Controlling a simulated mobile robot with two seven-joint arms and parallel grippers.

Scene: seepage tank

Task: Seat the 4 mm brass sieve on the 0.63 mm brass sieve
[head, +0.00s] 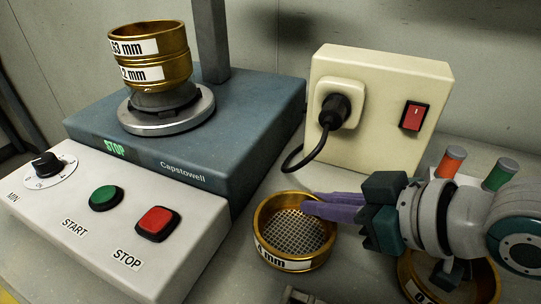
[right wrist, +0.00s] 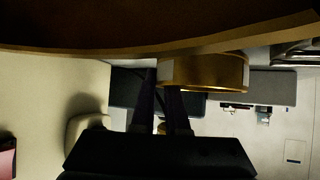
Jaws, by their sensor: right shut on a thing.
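The 4 mm brass sieve (head: 288,262) is at lower middle in the head view, right of the shaker, with its mesh facing up. My right gripper (head: 308,202) is shut on its rim at the right side with purple fingers. I cannot tell whether the sieve touches the bench. The brass sieve whose label reads "63 mm" (head: 175,42) stands upright on the 2 mm sieve (head: 172,74) on the shaker at upper left. In the right wrist view the dark fingers (right wrist: 160,95) reach toward a brass ring, and I cannot tell which sieve it is. My left gripper is out of view.
The shaker (head: 255,110) and its control panel (head: 60,215) fill the left. A cream socket box (head: 385,85) with plug and cable stands behind my right gripper. Another brass sieve (head: 408,285) lies partly hidden under my right arm. Orange (head: 451,162) and green (head: 500,174) cylinders are behind it.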

